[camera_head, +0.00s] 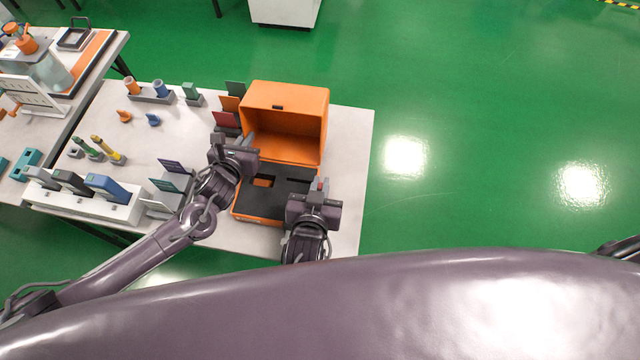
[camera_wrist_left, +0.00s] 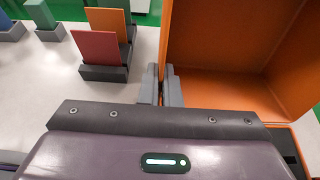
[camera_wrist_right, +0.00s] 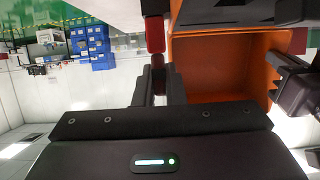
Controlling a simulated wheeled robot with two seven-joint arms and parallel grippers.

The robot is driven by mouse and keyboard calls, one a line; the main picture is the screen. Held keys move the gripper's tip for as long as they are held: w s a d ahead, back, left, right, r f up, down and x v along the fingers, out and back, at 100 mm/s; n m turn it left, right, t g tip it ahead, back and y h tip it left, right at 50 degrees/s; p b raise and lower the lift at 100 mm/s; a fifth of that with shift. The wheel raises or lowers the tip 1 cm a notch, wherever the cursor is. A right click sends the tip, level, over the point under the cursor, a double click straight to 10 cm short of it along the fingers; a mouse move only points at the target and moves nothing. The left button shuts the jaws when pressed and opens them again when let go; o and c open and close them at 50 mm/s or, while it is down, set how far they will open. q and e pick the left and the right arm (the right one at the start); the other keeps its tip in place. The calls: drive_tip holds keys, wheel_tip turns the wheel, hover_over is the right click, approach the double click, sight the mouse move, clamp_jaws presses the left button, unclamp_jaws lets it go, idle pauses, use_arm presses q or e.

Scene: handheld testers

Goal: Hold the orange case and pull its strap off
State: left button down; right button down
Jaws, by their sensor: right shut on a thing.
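The orange case (camera_head: 284,112) stands open on the white table, its lid raised at the back. Its base holds dark foam (camera_head: 266,203) with cut-outs. My left gripper (camera_head: 249,141) is at the lid's left edge; in the left wrist view its fingers (camera_wrist_left: 161,86) are close together there, and whether the edge is between them is unclear. My right gripper (camera_head: 320,187) is at the case's right front side. In the right wrist view its fingers are shut on a red strap-like piece (camera_wrist_right: 156,36), with the orange case (camera_wrist_right: 215,68) just beyond. The strap's full length is hidden.
Coloured upright panels (camera_head: 227,121) stand close to the left of the case. A rack of handheld testers (camera_head: 104,187) and small parts lie further left. The table's right strip (camera_head: 347,150) is clear, with green floor beyond.

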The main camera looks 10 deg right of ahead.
drive_tip(key=shift+r, duration=2.45)
use_arm(q)
drive_tip(key=c, duration=1.6)
unclamp_jaws()
drive_tip(key=shift+o, duration=0.2)
drive_tip(key=shift+a, duration=0.1)
drive_tip(key=v, duration=1.2)
drive_tip(key=shift+s, duration=0.1)
